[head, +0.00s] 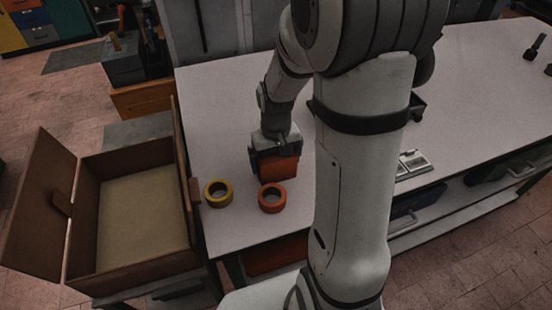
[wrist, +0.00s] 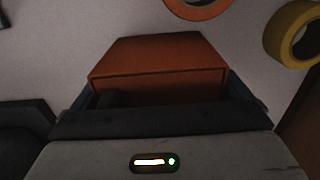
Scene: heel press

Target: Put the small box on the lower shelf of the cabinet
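The small box (head: 280,168) is orange-red and is at the left part of the white table, behind the tape rolls. My gripper (head: 275,148) comes down on it from above. In the wrist view the small box (wrist: 160,58) fills the space between the two fingers of my gripper (wrist: 165,95), with no clear gap at either side, so it looks shut on the box. I cannot tell whether the box touches the table. A brown wooden cabinet-like case (head: 86,215) stands at the left with its door (head: 38,205) swung open and a tan inside. No separate shelf is clear in it.
An orange tape roll (head: 272,198) and a yellow tape roll (head: 218,194) lie on the white table (head: 225,120) in front of the box, near the case. A small light-coloured item (head: 412,163) lies right of my arm. The table's far right is mostly clear.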

